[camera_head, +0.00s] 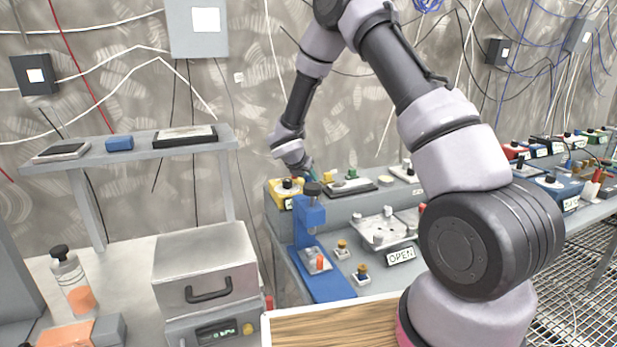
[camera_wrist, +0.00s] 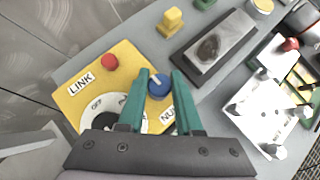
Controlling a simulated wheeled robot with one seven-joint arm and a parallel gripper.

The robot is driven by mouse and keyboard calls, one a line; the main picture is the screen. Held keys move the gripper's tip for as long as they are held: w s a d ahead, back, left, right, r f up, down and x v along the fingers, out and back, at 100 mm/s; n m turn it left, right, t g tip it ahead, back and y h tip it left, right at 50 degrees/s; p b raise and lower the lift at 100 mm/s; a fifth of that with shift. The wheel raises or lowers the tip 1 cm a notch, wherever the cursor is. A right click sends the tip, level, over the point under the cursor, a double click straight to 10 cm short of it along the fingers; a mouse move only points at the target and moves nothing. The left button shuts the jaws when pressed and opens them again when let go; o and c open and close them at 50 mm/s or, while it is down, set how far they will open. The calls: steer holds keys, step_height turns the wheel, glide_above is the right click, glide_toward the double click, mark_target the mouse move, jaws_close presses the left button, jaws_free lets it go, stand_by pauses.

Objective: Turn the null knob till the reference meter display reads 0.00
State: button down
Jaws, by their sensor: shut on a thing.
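The yellow box (camera_wrist: 75,95) bears a LINK label, a red button (camera_wrist: 110,61), a black dial with a white ring marked OFF (camera_wrist: 97,121), and a blue knob (camera_wrist: 157,88). A label partly hidden by a finger reads "NU" beside the blue knob, so I take it as the null knob. My gripper (camera_wrist: 161,76) has its teal fingers on either side of this knob and is shut on it. In the head view the yellow box (camera_head: 274,196) is at the bench's back left, with my gripper (camera_head: 311,174) at its right. I cannot identify the reference meter display.
A grey plate on a dark base (camera_wrist: 213,46) and a yellow block (camera_wrist: 172,19) lie beyond the knob. A blue press (camera_head: 309,219) stands in front of the yellow box. A grey unit with a small lit display (camera_head: 216,331) is at the lower left; its reading is unclear.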

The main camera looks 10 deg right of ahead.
mark_target(308, 175)
steer(key=shift+a+m, duration=0.1)
steer(key=shift+m, duration=0.3)
steer(key=m+g+h, duration=0.1)
steer(key=m+g, duration=0.1)
steer(key=m+g+h, duration=0.1)
steer(key=m+h, duration=0.1)
steer(key=m, duration=0.1)
steer(key=shift+m+g, duration=0.3)
steer(key=shift+g, duration=0.1)
steer(key=m+g+h, duration=0.1)
steer(key=m+g, duration=0.3)
steer(key=m, duration=0.1)
steer(key=shift+m, duration=0.3)
steer(key=c, duration=0.6)
jaws_free()
step_height(308, 175, up, 10)
steer(key=shift+f, duration=0.1)
